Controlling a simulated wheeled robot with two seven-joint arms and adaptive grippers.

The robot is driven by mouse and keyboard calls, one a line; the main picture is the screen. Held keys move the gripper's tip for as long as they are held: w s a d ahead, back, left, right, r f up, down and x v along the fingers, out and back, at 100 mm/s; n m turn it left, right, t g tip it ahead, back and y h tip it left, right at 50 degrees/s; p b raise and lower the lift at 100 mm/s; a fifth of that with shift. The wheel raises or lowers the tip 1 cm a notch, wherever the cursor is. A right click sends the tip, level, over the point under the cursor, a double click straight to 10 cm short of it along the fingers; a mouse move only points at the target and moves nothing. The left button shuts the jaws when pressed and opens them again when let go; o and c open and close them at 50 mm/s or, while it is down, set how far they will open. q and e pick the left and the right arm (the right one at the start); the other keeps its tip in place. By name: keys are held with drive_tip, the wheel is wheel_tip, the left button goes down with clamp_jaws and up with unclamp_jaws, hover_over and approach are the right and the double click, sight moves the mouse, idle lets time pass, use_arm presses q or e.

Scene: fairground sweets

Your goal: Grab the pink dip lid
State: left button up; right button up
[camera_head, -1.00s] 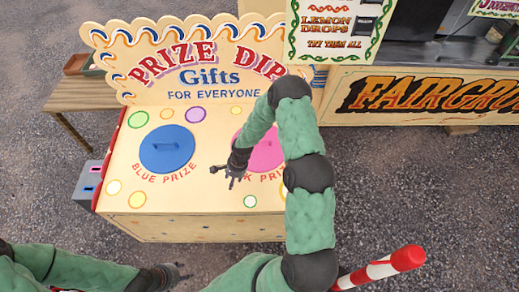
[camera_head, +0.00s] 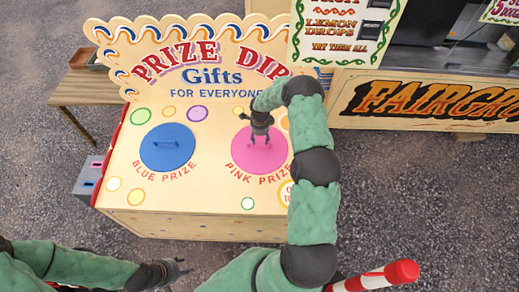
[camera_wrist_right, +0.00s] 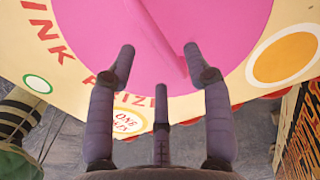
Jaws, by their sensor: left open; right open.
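The pink dip lid (camera_head: 270,153) is a round pink disc on the right half of the cream prize dip counter top (camera_head: 205,172). In the right wrist view the pink lid (camera_wrist_right: 225,30) fills the top middle, with a raised pink bar handle (camera_wrist_right: 158,38) running across it. My right gripper (camera_head: 259,136) is over the lid, open, with its fingers (camera_wrist_right: 160,62) spread on either side of the handle's near end. I cannot tell whether they touch. My left gripper (camera_head: 180,270) is open and empty, low at the left, away from the counter.
A blue lid (camera_head: 168,150) with a handle lies left of the pink one. The Prize Dip sign (camera_head: 205,70) stands behind the lids. A wooden table (camera_head: 85,88) is at the left. A red-and-white striped pole (camera_head: 375,275) is at the lower right.

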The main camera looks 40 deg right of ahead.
sight(260, 143)
drive_tip(key=shift+w+f+b, duration=0.15)
drive_tip(key=shift+f+b, duration=0.3)
drive_tip(key=shift+f, duration=0.9)
drive_tip(key=shift+w+f+b, duration=0.15)
drive_tip(key=shift+f+b, duration=0.3)
drive_tip(key=shift+f, duration=0.9)
drive_tip(key=shift+f+b, duration=0.25)
drive_tip(key=shift+b, duration=0.25)
clamp_jaws()
